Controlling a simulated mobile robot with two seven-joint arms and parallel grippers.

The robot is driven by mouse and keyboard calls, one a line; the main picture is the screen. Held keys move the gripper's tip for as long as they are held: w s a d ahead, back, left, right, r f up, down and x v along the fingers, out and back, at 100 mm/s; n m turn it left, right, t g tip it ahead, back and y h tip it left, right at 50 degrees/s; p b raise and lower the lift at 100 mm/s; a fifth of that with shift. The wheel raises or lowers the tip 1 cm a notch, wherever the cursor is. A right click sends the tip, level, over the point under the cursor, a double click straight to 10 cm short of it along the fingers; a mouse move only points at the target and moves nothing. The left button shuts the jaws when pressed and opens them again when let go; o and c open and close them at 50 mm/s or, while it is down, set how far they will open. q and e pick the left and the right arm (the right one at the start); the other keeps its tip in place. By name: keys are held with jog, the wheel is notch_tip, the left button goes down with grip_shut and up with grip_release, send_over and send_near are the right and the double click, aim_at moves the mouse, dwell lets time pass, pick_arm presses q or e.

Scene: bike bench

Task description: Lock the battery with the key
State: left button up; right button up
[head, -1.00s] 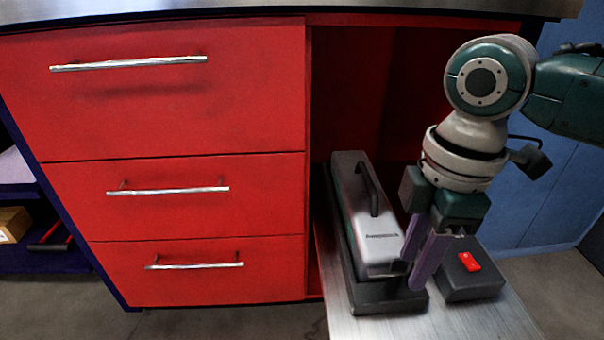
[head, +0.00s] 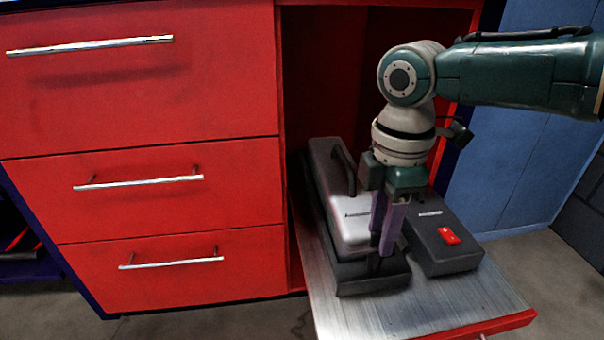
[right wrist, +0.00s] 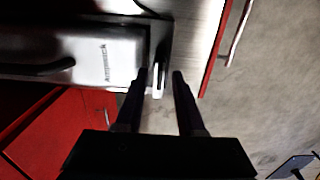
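The battery (head: 350,222) is a silver-grey block with a black carry handle. It sits in a black dock (head: 365,280), and its end also shows in the right wrist view (right wrist: 110,55). My right gripper (head: 381,255) points down at the front end of the battery. In the right wrist view my right gripper (right wrist: 162,74) has its fingers apart. A thin bright piece (right wrist: 157,80), perhaps the key, shows between the fingertips with gaps beside it. The lock is not clear in the head view, where the fingers cover that spot. My left gripper is not in view.
A dark box with a red switch (head: 449,236) stands right of the dock, close to the gripper. Both rest on a pulled-out metal tray (head: 440,305) with a red front edge. A red drawer cabinet (head: 140,105) is at the left. The tray's front right is clear.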

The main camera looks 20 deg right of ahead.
jog(key=shift+c, duration=0.3)
grip_shut()
dwell(0.3)
